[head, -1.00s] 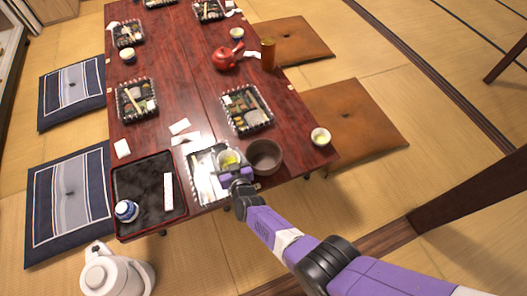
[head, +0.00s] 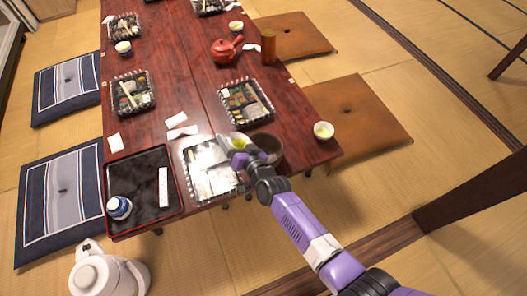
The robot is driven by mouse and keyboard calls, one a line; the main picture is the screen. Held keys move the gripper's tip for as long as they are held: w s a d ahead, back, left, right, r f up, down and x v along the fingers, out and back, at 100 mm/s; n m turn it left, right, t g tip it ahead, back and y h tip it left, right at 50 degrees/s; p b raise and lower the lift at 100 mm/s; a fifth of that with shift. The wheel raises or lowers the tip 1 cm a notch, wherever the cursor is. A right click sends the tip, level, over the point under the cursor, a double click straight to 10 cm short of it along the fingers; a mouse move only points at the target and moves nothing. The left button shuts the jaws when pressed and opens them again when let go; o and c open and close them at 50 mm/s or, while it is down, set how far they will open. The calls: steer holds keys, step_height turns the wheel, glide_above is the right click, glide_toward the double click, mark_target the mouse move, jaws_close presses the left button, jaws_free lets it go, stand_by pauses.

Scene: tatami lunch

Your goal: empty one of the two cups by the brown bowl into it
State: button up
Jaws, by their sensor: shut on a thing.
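My gripper (head: 229,146) is shut on a small pale cup (head: 239,136) that shows yellow-green tea inside. It holds the cup at the left rim side of the brown bowl (head: 270,142). Whether the cup touches the bowl or is tilted I cannot tell. My gripper and wrist hide part of the cup and the bowl's lower left. The other cup (head: 323,131), white with yellow-green tea, stands upright near the table's right edge, to the right of the bowl.
A clear lunch tray (head: 204,186) lies left of my wrist, and a black tray (head: 143,203) with a blue-white jar (head: 118,207) lies further left. A lunch box (head: 245,101) sits behind the bowl, with a red teapot (head: 224,50) beyond. Table is bare between bowl and right cup.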

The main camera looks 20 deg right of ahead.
steer(key=shift+d+m+y+b, duration=0.3)
steer(key=shift+d+m+b, duration=0.45)
steer(key=shift+b, duration=1.7)
steer(key=shift+r+m+b, duration=0.25)
steer(key=shift+m+b, duration=0.1)
steer(key=shift+b, duration=0.1)
steer(key=shift+r+y, duration=0.3)
steer(key=shift+r, duration=0.15)
steer(key=shift+f+b, duration=0.3)
steer(key=shift+b, duration=0.05)
steer(key=m+b, duration=0.1)
steer(key=b, duration=0.1)
steer(key=shift+d+f+m+t+b, duration=0.1)
steer(key=shift+f+m+t+b, duration=0.2)
steer(key=shift+f+t+b, duration=0.1)
steer(key=shift+r+m+y, duration=0.3)
steer(key=shift+r, duration=0.1)
steer(key=shift+d+r+m+b, duration=0.15)
steer(key=shift+r+m+b, duration=0.05)
steer(key=shift+m+b, duration=0.3)
steer(key=shift+d+r+m+y+b, duration=0.15)
steer(key=shift+r+m+y+b, duration=0.25)
steer(key=shift+m, duration=0.2)
